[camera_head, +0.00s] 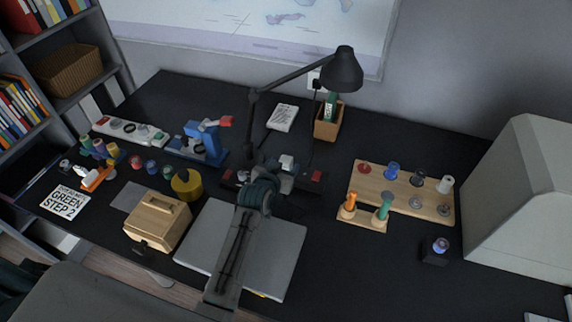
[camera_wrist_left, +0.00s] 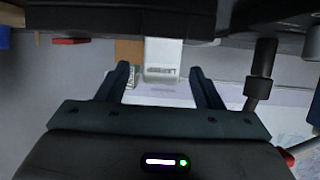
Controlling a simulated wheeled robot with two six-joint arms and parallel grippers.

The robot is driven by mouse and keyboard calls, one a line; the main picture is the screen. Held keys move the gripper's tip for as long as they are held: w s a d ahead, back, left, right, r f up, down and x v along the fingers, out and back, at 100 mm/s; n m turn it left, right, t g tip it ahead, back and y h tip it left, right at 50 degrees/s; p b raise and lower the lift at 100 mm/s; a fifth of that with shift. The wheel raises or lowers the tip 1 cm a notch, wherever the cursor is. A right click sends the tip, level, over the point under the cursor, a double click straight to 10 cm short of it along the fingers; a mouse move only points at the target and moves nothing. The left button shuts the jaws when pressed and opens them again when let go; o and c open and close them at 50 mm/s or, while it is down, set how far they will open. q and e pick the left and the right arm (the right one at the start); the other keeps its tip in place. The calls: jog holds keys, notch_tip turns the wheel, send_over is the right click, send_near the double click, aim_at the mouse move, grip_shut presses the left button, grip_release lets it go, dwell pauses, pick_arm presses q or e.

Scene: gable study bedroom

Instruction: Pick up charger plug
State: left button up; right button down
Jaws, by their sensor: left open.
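The charger plug (camera_head: 287,161) is a small white block at the middle of the desk, standing at a dark strip with red ends (camera_head: 316,176). In the left wrist view the plug (camera_wrist_left: 163,58) is a white block with small print, ahead of and between the two fingers. My left gripper (camera_head: 276,180) is right beside the plug in the head view, its fingers partly hidden by the wrist. In the left wrist view the gripper (camera_wrist_left: 162,76) is open, with nothing clasped. My right gripper is not in view.
A black lamp (camera_head: 342,70) and a wooden holder (camera_head: 328,122) stand behind the plug. A closed grey laptop (camera_head: 275,250) lies under my left arm. A wooden box (camera_head: 157,222) and yellow tape roll (camera_head: 187,184) are left; a peg board (camera_head: 438,207) is right.

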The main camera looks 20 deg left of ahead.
aim_at(286, 162)
pick_arm(q)
jog(key=shift+x, duration=1.55)
jog(key=shift+a+r, duration=0.1)
jog(key=c, duration=1.1)
jog(key=shift+r, duration=0.1)
jog(key=shift+c, duration=0.2)
